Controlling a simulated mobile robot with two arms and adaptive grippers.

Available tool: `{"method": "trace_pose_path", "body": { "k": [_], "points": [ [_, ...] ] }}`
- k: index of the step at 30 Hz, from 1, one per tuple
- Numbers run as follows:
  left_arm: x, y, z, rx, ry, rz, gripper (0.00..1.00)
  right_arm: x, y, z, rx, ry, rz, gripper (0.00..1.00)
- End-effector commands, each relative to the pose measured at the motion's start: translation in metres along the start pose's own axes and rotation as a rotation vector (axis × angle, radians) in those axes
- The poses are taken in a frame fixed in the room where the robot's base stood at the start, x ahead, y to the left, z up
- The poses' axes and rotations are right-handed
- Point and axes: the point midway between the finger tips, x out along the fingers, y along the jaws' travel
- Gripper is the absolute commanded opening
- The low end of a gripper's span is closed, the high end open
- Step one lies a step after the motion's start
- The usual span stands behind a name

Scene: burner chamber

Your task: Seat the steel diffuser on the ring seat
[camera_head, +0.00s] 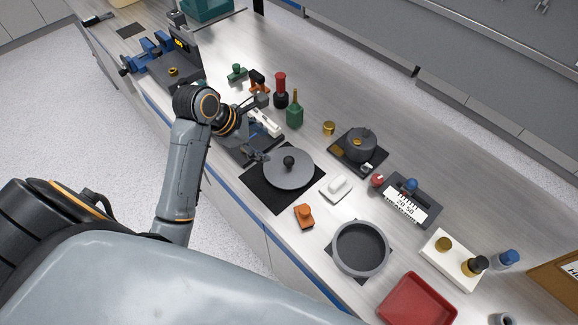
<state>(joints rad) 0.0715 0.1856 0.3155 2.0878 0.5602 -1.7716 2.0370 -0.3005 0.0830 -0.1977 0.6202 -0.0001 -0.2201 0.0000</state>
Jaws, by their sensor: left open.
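The steel diffuser appears to be the round grey disc (286,178) with a black knob, lying flat on a black mat (254,191) near the middle of the bench. The ring seat appears to be the round grey ring (361,270) with a raised rim and a dark inside, to the right and nearer the front edge. The disc and the ring are apart. My left gripper (264,145) is open, just beyond the disc's upper left edge. I cannot tell whether it touches anything. My right gripper is out of view.
An orange block (304,216) and a white block (337,188) lie between disc and ring. A dark round pot (357,144), a scale-marked block (405,202) and a red tray (418,304) stand to the right. Green and red-topped bottles (294,115) stand behind the gripper.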

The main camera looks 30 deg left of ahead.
Motion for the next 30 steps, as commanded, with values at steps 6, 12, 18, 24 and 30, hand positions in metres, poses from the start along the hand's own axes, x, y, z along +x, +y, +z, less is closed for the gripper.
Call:
{"method": "trace_pose_path", "body": {
  "k": [6, 12, 18, 24, 30],
  "points": [
    [0.038, -0.002, 0.001, -0.012, -0.001, -0.008, 0.57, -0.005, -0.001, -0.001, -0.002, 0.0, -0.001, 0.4],
    [0.072, -0.001, 0.001, -0.009, 0.0, -0.005, 0.57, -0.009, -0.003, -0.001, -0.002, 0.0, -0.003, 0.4],
    [0.085, -0.002, 0.001, -0.008, 0.0, -0.003, 0.57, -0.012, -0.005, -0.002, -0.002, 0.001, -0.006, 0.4],
    [0.111, -0.007, 0.004, -0.008, 0.002, -0.006, 0.57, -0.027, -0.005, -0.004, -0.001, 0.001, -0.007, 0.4],
    [0.132, -0.006, 0.004, -0.007, 0.0, -0.002, 0.57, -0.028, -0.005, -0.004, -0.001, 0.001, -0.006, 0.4]
  ]
}}
